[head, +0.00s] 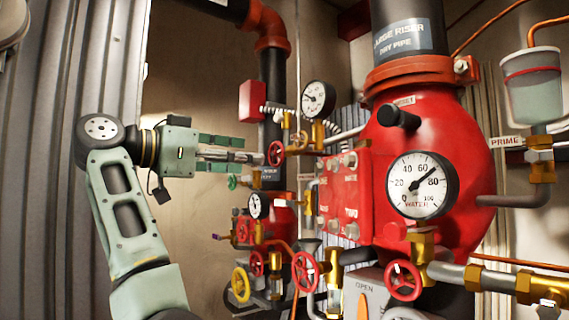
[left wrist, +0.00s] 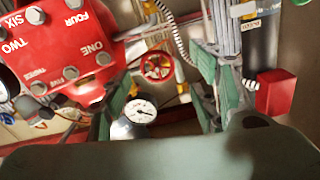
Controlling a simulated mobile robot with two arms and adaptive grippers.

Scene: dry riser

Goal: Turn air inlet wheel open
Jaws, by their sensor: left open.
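A small red handwheel (head: 276,153) on brass fittings stands just beyond my left gripper (head: 250,155). No readable label marks it as the air inlet wheel. In the left wrist view the red wheel (left wrist: 157,66) shows whole, with its spokes, between my two green fingers and beyond their tips. My left gripper is open and empty, pointing right toward the wheel. In the head view the fingertips come close to its left edge; I cannot tell whether they touch. My right gripper is in neither view.
A white gauge (left wrist: 141,111) sits near the wheel. A red numbered block (head: 343,190) and a big red valve body with a water gauge (head: 422,185) fill the right. More red wheels and a yellow wheel (head: 240,284) lie below. Open space is left of the pipes.

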